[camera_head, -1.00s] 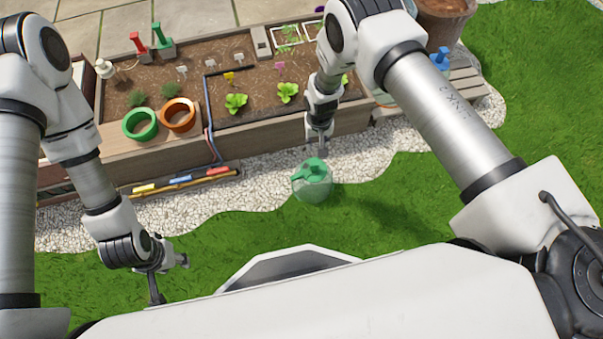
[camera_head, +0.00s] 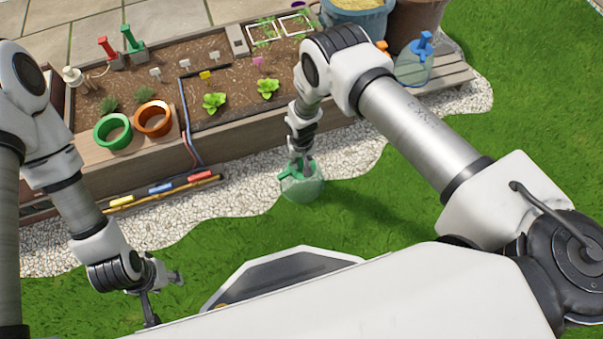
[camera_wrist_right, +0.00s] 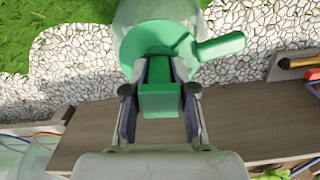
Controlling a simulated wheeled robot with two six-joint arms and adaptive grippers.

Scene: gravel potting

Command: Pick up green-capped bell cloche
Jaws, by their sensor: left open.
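The bell cloche (camera_head: 305,190), a clear dome with a green cap, stands by the gravel edge in front of the planter. My right gripper (camera_head: 297,162) is down at its cap. In the right wrist view, the right gripper's (camera_wrist_right: 161,72) fingers lie on both sides of the green cap's (camera_wrist_right: 160,100) upright part. I cannot tell whether they press on it. A green arm of the cap sticks out to the right, and the clear dome (camera_wrist_right: 185,12) shows behind. My left gripper (camera_head: 163,298) is open and empty above the grass at lower left.
The wooden planter (camera_head: 240,140) runs behind the cloche, with green and orange pots (camera_head: 113,131) and lettuces on it. A tool rack (camera_head: 160,193) lies along its front. A blue-capped cloche (camera_head: 413,68) stands at right on a wooden slatted surface. Grass around is free.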

